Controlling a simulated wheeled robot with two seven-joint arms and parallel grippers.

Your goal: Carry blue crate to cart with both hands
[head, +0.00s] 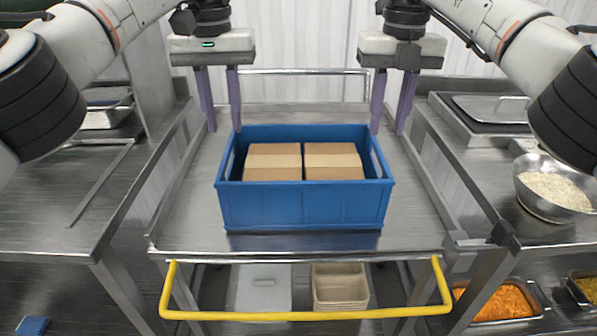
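The blue crate (303,206) stands upright on the steel top of the cart (180,232), near its front edge. It holds two brown cardboard boxes, a left one (272,163) and a right one (333,163). My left gripper (222,129) points down beside the crate's back left corner, fingers apart with nothing between them. My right gripper (388,131) points down beside the back right corner, also with its fingers apart and empty. Both grippers appear clear of the crate's rim. The cart has a yellow handle (305,315) at the front.
Steel counters flank the cart on the left (60,215) and right (470,165). A bowl of rice (553,190) sits on the right counter. A lower shelf holds a pale lidded container (263,290) and tan trays (340,288). An orange food pan (497,303) is at lower right.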

